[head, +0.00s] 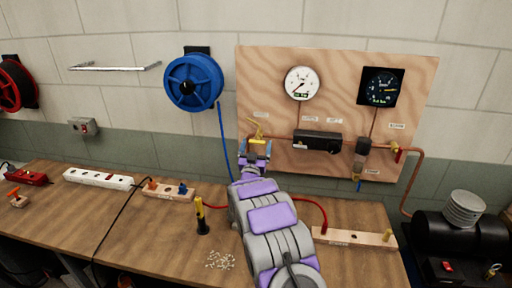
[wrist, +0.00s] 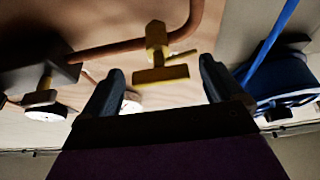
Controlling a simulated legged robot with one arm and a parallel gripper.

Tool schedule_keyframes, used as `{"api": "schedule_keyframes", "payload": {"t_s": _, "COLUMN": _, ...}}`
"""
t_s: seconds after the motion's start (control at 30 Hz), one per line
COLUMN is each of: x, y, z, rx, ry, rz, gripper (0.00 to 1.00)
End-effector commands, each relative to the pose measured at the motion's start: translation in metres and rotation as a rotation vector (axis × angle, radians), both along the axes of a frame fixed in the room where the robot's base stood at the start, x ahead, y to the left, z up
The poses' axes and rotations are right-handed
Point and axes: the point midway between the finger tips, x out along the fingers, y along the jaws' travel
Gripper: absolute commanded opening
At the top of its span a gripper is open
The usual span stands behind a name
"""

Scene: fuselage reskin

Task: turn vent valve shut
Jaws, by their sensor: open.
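A brass valve with a yellow handle (head: 256,129) sits at the left end of the copper pipe on the plywood panel (head: 350,70). In the wrist view its brass T-shaped handle (wrist: 161,75) lies between and just beyond my two fingertips, with a gap on both sides. My gripper (head: 255,152) is open and empty, right below this valve in the head view; its dark fingers (wrist: 158,82) stand apart in the wrist view. A second valve with a red handle (head: 397,154) is on the pipe's right side. The small labels are too blurred to read.
A white gauge (head: 301,83), a dark gauge (head: 380,87) and a black block (head: 317,141) are on the panel. A blue hose reel (head: 193,82) hangs left, its hose running down close to my gripper. The wooden bench (head: 150,225) below holds power strips and a yellow-black tool (head: 201,217).

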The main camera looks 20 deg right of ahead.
Motion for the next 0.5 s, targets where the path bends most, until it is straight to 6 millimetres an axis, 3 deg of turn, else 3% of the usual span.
{"api": "schedule_keyframes", "payload": {"t_s": 0.07, "x": 0.0000, "y": 0.0001, "z": 0.0002, "rx": 0.000, "ry": 0.000, "rz": 0.000, "gripper": 0.89}}
{"api": "schedule_keyframes", "payload": {"t_s": 0.5, "x": 0.0001, "y": 0.0004, "z": 0.0004, "rx": 0.000, "ry": -0.001, "rz": 0.000, "gripper": 0.47}}
